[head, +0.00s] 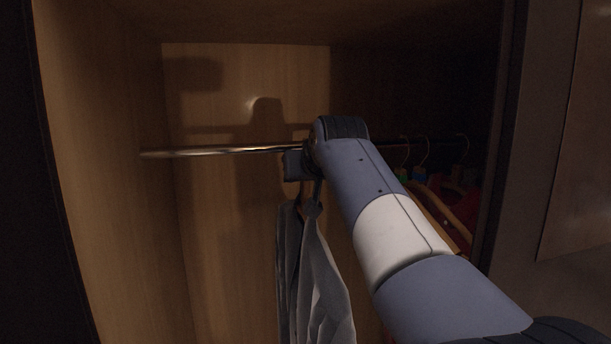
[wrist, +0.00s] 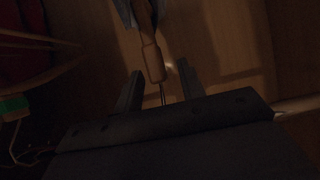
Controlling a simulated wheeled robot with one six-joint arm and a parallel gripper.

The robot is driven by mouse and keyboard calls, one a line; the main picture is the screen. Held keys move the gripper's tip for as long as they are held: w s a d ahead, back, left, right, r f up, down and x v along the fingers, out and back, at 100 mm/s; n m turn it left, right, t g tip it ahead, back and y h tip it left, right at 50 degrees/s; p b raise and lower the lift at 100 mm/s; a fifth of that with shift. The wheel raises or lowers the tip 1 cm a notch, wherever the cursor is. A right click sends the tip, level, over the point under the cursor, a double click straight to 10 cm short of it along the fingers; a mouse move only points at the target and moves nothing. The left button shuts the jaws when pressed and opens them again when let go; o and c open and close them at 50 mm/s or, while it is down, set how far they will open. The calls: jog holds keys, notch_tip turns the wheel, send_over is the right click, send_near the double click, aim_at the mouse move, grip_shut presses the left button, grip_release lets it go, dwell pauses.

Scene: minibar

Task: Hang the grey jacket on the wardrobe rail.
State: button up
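The grey jacket (head: 312,285) hangs upright on a wooden hanger below my gripper (head: 300,167) in the head view. The wardrobe rail (head: 220,151) runs level across the wardrobe, and my gripper covers part of it. In the wrist view, the hanger's wooden neck (wrist: 152,62) and thin metal hook lie between the two fingers of my gripper (wrist: 160,68). The fingers stand apart, with a gap visible beside the hook. The hook's upper end is hidden behind the gripper body, so I cannot tell whether it rests on the rail (wrist: 297,104).
Other hangers (head: 423,152) with clothes, one red, hang on the dark right part of the rail, behind my arm. The left part of the rail is bare. The wooden left wall (head: 105,170) and the right door frame (head: 505,130) bound the space.

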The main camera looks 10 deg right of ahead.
jog(key=shift+f, duration=0.15)
jog(key=b+v, duration=0.2)
jog(key=v, duration=0.9)
jog(key=shift+w, duration=0.2)
jog(key=p+x, duration=0.2)
jog(key=x, duration=0.8)
jog(key=shift+w+f, duration=0.1)
jog(key=shift+w, duration=0.15)
jog(key=shift+w+r+p, duration=0.1)
jog(key=shift+r+p, duration=0.15)
jog(key=shift+p, duration=0.05)
jog(key=shift+r, duration=0.2)
